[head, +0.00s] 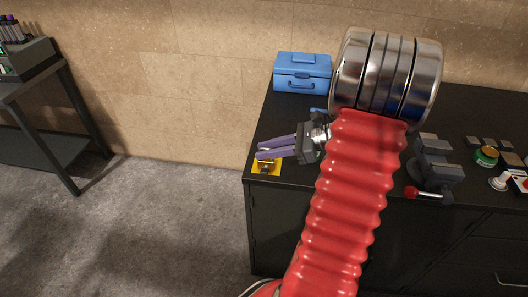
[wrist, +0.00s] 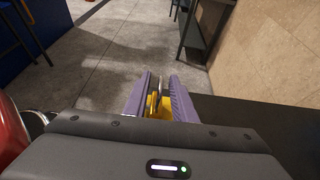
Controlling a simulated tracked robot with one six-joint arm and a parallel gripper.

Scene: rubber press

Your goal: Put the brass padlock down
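The brass padlock (wrist: 153,104) shows in the wrist view between my two purple fingers, closer to the left one, with its grey shackle pointing away. A strip of yellow shows between it and the right finger. In the head view the small dark-and-brass padlock (head: 265,167) appears at the yellow square (head: 275,172), on the bench's front left corner. My gripper (head: 258,154) is just beside and above it, fingers pointing left and apart. In the wrist view my gripper (wrist: 161,78) also looks open. Whether the left finger touches the padlock is hard to tell.
A blue toolbox (head: 302,72) stands at the back of the black bench (head: 262,210). A grey device with a red-knobbed lever (head: 434,165) and a green-and-yellow button (head: 487,156) are to the right. The bench's left edge is close to the padlock.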

